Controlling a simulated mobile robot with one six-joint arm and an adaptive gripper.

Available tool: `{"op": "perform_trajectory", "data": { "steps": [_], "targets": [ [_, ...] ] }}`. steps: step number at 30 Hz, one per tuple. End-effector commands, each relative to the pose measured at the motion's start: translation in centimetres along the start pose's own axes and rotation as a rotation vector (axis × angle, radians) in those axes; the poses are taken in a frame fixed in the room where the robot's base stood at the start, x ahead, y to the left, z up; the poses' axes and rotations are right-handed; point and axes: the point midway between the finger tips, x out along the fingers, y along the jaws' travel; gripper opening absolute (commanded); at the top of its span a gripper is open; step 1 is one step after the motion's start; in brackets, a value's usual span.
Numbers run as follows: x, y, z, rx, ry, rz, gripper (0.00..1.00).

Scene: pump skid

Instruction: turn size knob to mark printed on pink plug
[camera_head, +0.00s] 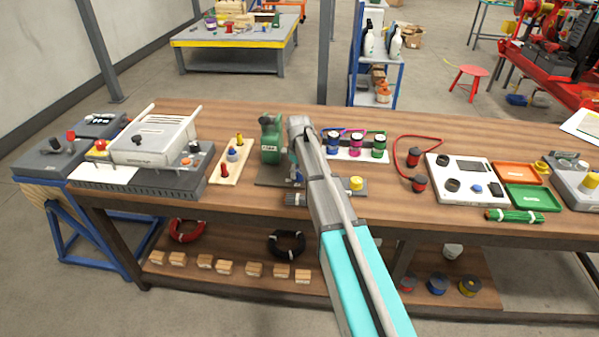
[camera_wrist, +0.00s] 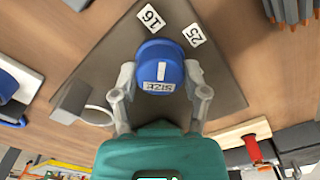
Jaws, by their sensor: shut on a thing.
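In the wrist view a blue round knob (camera_wrist: 160,55) labelled SIZE stands on a dark grey plate (camera_wrist: 100,60). White labels 16 (camera_wrist: 150,17) and 25 (camera_wrist: 194,35) are on the plate beyond it. The white line on the knob points up the picture, between the labels and closer to 16. My gripper (camera_wrist: 160,77) is shut on the knob, one finger on each side. In the head view my arm hides the knob. The pink plug (camera_head: 356,146) sits between a blue and a green one on a white holder; its printed mark is too small to read.
A green machine (camera_head: 270,140) stands left of my arm. A yellow knob (camera_head: 356,184) is just right of it. Further right are red plugs (camera_head: 414,157) on a cable, a white panel (camera_head: 468,188) and trays. A grey-white machine (camera_head: 150,140) stands at the left.

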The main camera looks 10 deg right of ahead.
Motion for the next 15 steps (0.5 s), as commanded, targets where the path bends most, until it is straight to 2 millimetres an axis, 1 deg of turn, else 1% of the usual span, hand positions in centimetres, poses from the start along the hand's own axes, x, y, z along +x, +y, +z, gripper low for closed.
{"op": "perform_trajectory", "data": {
  "steps": [1,6,15],
  "targets": [
    [0.05,-0.25,0.32,-0.039,-0.006,-0.005,0.11],
    [0.05,-0.24,0.32,-0.155,-0.006,-0.006,0.11],
    [0.04,-0.24,0.32,-0.258,-0.006,-0.006,0.11]
  ]
}}
